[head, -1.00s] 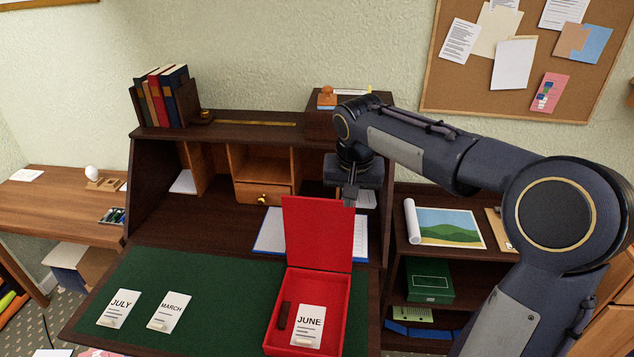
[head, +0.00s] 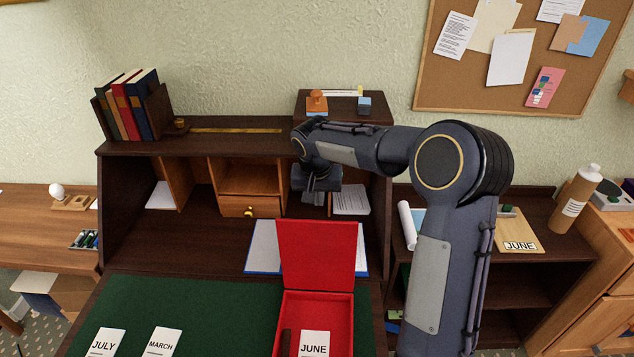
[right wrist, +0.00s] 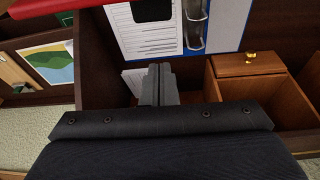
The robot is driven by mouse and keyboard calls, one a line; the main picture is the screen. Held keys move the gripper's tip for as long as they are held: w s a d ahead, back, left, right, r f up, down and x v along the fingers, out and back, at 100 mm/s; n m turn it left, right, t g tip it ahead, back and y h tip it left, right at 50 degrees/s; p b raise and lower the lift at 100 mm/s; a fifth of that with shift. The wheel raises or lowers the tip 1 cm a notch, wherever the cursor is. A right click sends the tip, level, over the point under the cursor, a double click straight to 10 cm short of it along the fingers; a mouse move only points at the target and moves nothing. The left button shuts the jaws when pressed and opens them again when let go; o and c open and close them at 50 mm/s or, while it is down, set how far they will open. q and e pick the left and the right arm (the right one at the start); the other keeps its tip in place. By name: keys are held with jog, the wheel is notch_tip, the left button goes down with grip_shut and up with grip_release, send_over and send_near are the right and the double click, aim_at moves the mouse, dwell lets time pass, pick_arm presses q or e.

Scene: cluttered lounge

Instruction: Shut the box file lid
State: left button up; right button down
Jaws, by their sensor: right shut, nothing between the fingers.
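The red box file (head: 289,312) stands on the green desk surface, its lid (head: 316,255) raised upright at the back edge. A card marked JUNE (head: 314,345) and a dark strip lie inside it. My right gripper (head: 314,200) is shut and empty, behind and above the lid's top edge, in front of the desk's pigeonholes. In the right wrist view my gripper (right wrist: 160,75) points toward a clipboard with papers, and a red edge of the lid (right wrist: 40,22) shows at the top left. My left gripper is out of view.
A blue-edged clipboard (head: 262,247) lies behind the lid. Cards marked JULY (head: 104,342) and MARCH (head: 161,341) lie at the left. The desk hutch with its small drawer (head: 250,207) stands close behind my gripper. The green surface between is clear.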

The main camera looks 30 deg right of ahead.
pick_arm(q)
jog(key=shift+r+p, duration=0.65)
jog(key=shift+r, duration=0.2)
pick_arm(e)
jog(key=s+a, duration=0.1)
jog(key=s+a+f, duration=0.1)
jog(key=s, duration=0.1)
jog(key=shift+f, duration=0.2)
